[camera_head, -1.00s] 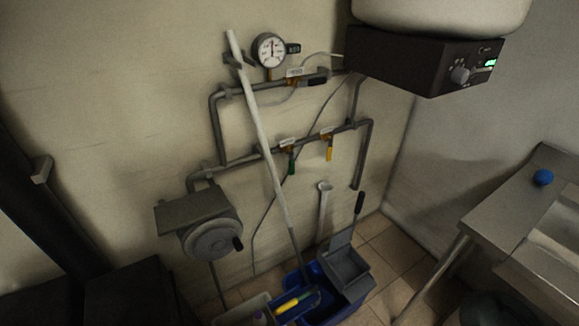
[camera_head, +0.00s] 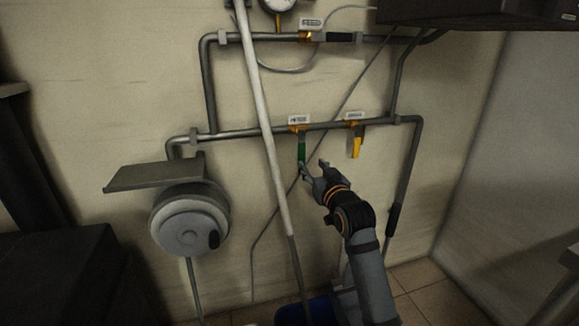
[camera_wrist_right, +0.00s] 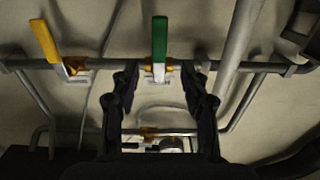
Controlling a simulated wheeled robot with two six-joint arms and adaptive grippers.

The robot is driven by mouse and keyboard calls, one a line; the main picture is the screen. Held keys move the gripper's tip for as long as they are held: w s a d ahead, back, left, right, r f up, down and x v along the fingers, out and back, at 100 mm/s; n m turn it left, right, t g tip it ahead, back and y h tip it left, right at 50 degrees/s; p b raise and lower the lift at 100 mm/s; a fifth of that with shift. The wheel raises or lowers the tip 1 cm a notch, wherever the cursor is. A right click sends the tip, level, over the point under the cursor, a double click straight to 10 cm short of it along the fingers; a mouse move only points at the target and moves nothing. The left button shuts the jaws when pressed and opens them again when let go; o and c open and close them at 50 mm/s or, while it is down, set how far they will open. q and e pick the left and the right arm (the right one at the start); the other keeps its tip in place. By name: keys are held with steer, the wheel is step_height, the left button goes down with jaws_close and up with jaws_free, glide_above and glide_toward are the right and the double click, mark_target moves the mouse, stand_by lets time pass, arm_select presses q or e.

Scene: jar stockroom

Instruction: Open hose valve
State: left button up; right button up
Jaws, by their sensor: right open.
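A lower wall pipe carries a valve with a green lever (camera_head: 301,151) and a valve with a yellow lever (camera_head: 356,146). Both levers hang down, across the pipe. The small tags above them are too blurred to read surely. My right gripper (camera_head: 314,167) is open and empty by the lower end of the green lever. In the right wrist view the green lever (camera_wrist_right: 159,40) lies ahead, centred between the open fingers (camera_wrist_right: 160,92); the yellow lever (camera_wrist_right: 45,41) is off to the left. Contact with the green lever cannot be told. My left gripper is not seen.
A pale pole (camera_head: 263,110) leans across the pipes just left of the green lever. An upper pipe has a black-levered valve (camera_head: 340,37) and a gauge (camera_head: 279,4). A hose reel (camera_head: 188,222) is at left. A blue bucket (camera_head: 320,310) stands below.

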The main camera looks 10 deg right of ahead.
mark_target(302, 153)
steer(key=w+b, duration=0.1)
steer(key=w, duration=0.8)
steer(key=shift+w+a+b, duration=0.15)
steer(key=shift+b, duration=0.25)
steer(key=shift+w, duration=0.65)
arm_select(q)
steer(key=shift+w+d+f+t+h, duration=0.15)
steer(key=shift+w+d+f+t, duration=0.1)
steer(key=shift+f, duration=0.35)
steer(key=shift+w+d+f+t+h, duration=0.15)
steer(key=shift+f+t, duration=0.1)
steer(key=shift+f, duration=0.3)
arm_select(e)
jaws_close()
